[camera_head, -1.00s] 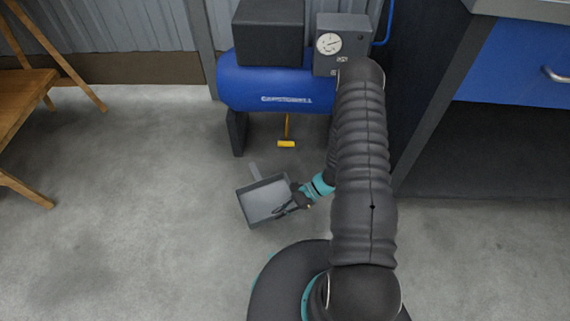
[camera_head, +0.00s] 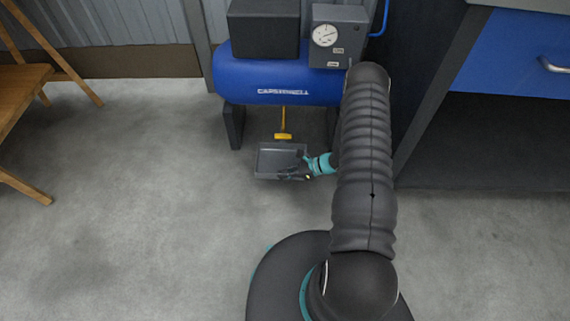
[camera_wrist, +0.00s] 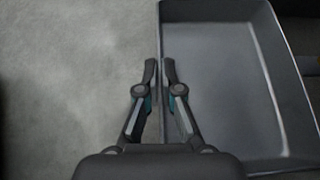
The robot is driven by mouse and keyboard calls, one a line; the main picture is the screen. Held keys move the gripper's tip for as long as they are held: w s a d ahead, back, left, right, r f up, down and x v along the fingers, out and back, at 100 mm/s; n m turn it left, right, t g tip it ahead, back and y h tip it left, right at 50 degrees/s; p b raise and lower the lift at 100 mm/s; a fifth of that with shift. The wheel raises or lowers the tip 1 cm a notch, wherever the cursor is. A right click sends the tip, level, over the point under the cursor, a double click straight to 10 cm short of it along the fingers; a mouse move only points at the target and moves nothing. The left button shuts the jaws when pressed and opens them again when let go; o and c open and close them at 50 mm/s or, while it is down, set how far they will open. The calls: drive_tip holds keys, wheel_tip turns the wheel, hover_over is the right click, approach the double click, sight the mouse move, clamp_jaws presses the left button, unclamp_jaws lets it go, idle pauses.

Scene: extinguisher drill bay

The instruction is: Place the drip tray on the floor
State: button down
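The drip tray (camera_head: 268,163) is a grey, shallow, open rectangular tray.
The blue compressor (camera_head: 280,85) stands on dark legs behind the tray. A blue-and-grey workbench (camera_head: 520,70) stands right, a wooden stool (camera_head: 22,90) left. The concrete floor (camera_head: 150,220) is clear at left and front.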

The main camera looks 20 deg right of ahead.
sight(285, 163)
drive_tip(key=w+d, duration=0.1)
drive_tip(key=w, duration=0.2)
drive_tip(key=w+d, duration=0.1)
drive_tip(key=w, duration=0.2)
drive_tip(key=w+d, duration=0.1)
drive_tip(key=w, duration=0.1)
drive_tip(key=shift+w, duration=0.4)
drive_tip(key=f, duration=0.2)
drive_tip(key=shift+s+a+f, duration=0.15)
drive_tip(key=shift+s+f, duration=0.05)
drive_tip(key=shift+f, duration=0.15)
wheel_tip(285, 163, down, 3)
drive_tip(key=shift+f+b, duration=0.15)
drive_tip(key=shift+b, duration=0.25)
drive_tip(key=shift+w+f, duration=0.2)
drive_tip(key=shift+f, duration=0.25)
drive_tip(key=shift+f, duration=0.15)
drive_tip(key=c, duration=1.8)
unclamp_jaws()
drive_tip(key=o, duration=0.5)
